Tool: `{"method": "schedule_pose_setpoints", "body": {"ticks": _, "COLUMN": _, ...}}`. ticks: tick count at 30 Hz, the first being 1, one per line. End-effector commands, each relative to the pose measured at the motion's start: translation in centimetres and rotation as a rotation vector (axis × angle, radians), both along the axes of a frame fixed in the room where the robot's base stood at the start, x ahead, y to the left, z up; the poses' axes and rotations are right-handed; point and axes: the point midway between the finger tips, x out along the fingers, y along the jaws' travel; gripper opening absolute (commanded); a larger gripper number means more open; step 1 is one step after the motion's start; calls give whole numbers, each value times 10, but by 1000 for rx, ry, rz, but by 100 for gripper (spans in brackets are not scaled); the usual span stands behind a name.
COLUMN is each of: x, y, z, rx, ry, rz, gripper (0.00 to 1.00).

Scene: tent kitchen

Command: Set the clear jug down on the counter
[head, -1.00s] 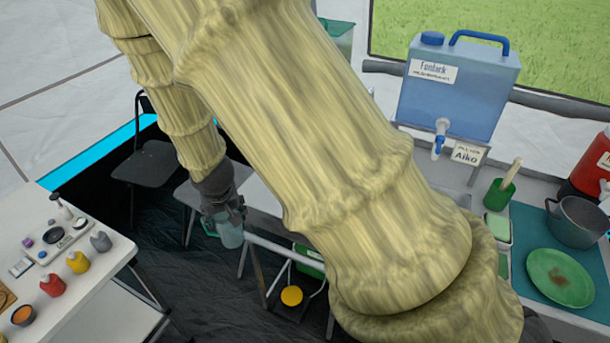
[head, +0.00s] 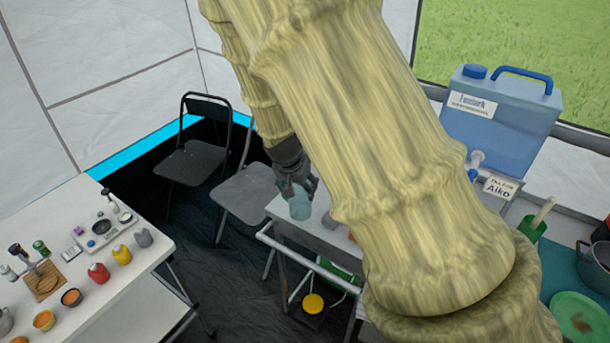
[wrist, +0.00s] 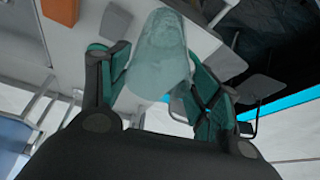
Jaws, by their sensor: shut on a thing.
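The clear jug (head: 299,207) is a bluish see-through vessel, held in my gripper (head: 296,186). In the head view it hangs at the end of my arm, over or beside the left end of a white counter (head: 318,236); I cannot tell whether it touches the top. In the wrist view the jug (wrist: 158,62) sits between the two green-padded fingers of my gripper (wrist: 155,82), which are shut on it. My arm hides much of the counter in the head view.
A blue water container (head: 500,115) with a tap stands at the right. A white table (head: 120,275) with several small bottles and bowls is at the lower left. Dark folding chairs (head: 195,160) stand behind. A green plate (head: 580,316) lies at the lower right.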

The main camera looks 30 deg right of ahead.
Motion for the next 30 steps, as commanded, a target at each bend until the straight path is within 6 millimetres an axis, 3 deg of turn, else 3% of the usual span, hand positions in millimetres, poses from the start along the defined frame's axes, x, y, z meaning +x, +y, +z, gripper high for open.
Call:
{"method": "schedule_pose_setpoints", "body": {"ticks": 12, "x": 52, "y": -50, "z": -5, "rx": 1, "ry": 1, "rz": 1, "gripper": 19}}
{"method": "schedule_pose_setpoints", "body": {"ticks": 20, "x": 59, "y": -57, "z": -10, "rx": 0, "ry": 2, "rz": 1, "gripper": 19}}
{"method": "schedule_pose_setpoints", "body": {"ticks": 30, "x": 59, "y": -57, "z": -36, "rx": 0, "ry": 2, "rz": 2, "gripper": 19}}
